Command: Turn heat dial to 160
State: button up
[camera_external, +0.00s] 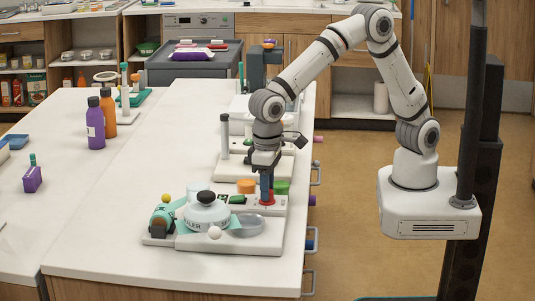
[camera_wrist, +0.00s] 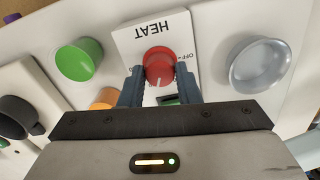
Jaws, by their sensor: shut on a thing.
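The heat dial is a red round knob (camera_wrist: 158,65) with a white pointer line, on a white plate (camera_wrist: 133,38) marked HEAT. Small printing, including OFF, sits beside it, but the other marks are too small or hidden to read. My gripper (camera_wrist: 160,88) reaches down to the dial with one blue-grey finger on each side and is shut on it. In the external view my gripper (camera_external: 267,188) points straight down over the red dial (camera_external: 267,201), at the right end of the white panel on the counter.
In the external view a white round vessel with a black knob (camera_external: 207,212) stands left of my gripper. Purple (camera_external: 95,124) and orange bottles (camera_external: 108,107) stand farther back.

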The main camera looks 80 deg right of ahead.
jog(key=shift+m, duration=0.6)
jog(key=o, duration=1)
jog(key=shift+r, duration=3.95)
